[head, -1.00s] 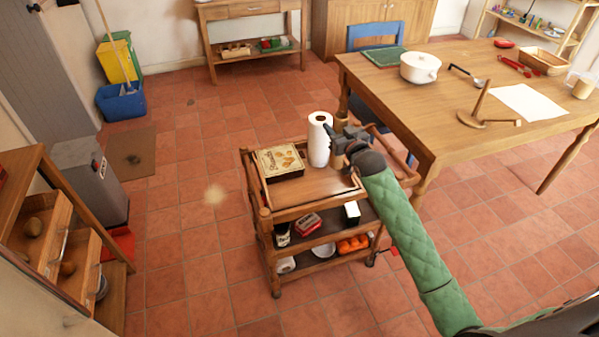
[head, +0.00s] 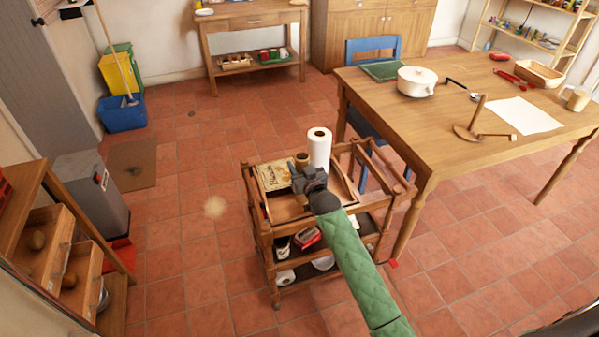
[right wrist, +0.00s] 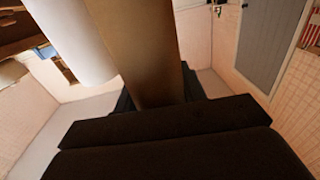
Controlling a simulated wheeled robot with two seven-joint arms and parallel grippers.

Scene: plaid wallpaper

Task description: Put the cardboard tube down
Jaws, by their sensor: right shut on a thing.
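The brown cardboard tube (head: 302,160) stands upright in my right gripper (head: 305,178), over the top of the wooden trolley (head: 290,208). My right gripper is shut on it; the tube also rises between the dark jaws in the right wrist view (right wrist: 145,45). The tube's lower end is hidden behind the gripper, so I cannot tell whether it touches the trolley top. My left gripper is not in view.
A white paper roll (head: 319,147) stands on the trolley just right of the tube. A flat box (head: 274,176) lies on the trolley's left side. The large wooden table (head: 440,125) stands close behind to the right.

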